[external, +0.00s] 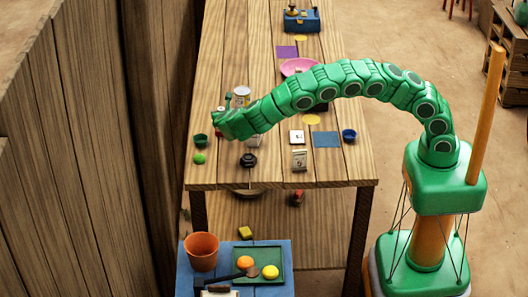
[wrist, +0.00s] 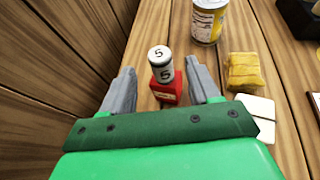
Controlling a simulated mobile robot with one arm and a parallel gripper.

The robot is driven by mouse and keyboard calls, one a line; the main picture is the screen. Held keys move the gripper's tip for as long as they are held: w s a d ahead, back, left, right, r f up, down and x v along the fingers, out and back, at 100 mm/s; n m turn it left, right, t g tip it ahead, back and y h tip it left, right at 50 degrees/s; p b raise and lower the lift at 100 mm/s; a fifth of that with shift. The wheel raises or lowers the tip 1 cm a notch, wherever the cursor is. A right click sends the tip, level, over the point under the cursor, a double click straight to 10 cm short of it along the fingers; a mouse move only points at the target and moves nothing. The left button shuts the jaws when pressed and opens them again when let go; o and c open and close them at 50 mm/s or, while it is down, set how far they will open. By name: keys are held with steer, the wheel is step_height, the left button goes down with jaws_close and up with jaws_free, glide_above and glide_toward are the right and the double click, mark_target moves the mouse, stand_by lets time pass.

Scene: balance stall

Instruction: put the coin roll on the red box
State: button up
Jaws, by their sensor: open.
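The coin roll (wrist: 162,66), a short white cylinder marked 5, stands upright on the red box (wrist: 167,91) in the wrist view. In the external view my gripper (external: 220,122) is over the left part of the long table, where the roll and box are too small or covered to make out clearly.
A labelled can (wrist: 208,20) stands beyond, with a yellow packet (wrist: 245,71) and a white tile (wrist: 253,111) to the right. A green cup (external: 201,140) and black weight (external: 249,160) are near my gripper. A wooden wall (external: 70,130) rises at left.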

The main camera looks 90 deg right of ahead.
steer(key=shift+v, duration=2.5)
